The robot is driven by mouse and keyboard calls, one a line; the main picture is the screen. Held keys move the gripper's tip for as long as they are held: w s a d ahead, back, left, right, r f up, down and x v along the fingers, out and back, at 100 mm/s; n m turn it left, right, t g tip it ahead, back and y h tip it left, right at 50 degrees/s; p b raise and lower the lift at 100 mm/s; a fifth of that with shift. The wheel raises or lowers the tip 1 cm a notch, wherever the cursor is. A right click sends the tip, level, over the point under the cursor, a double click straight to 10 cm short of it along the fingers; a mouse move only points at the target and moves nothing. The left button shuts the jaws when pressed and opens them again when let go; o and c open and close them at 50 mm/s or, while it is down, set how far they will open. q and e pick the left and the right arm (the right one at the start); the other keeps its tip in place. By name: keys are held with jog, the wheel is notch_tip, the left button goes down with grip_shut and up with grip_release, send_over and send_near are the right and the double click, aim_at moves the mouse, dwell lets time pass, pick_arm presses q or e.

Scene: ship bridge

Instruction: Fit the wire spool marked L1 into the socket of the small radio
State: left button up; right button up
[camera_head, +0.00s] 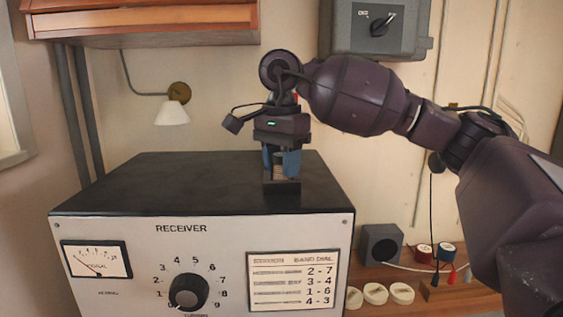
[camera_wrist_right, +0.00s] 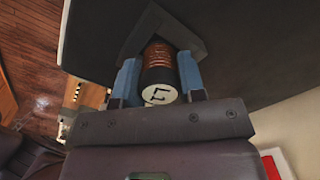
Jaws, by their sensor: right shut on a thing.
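The large receiver (camera_head: 110,195) has a dark top and a pale front with a dial. A small dark block (camera_head: 282,187), perhaps the socket, stands on its top near the right rear; it shows as a dark angular bracket in the wrist view (camera_wrist_right: 187,37). My right gripper (camera_head: 281,163) points down over this block, its blue fingers shut on a wire spool (camera_wrist_right: 159,60). The spool has copper windings and a pale end with a dark, L-like mark. Its far end is at the bracket; I cannot tell whether it is seated. My left gripper is out of view.
A wooden cabinet (camera_head: 140,22) and a grey switch box (camera_head: 377,28) hang above.

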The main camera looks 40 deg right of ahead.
jog(key=o, duration=1)
notch_tip(320, 180, up, 11)
jog(key=shift+f+p, duration=0.1)
jog(key=shift+p, duration=0.35)
jog(key=shift+s, duration=0.1)
dwell(0.4)
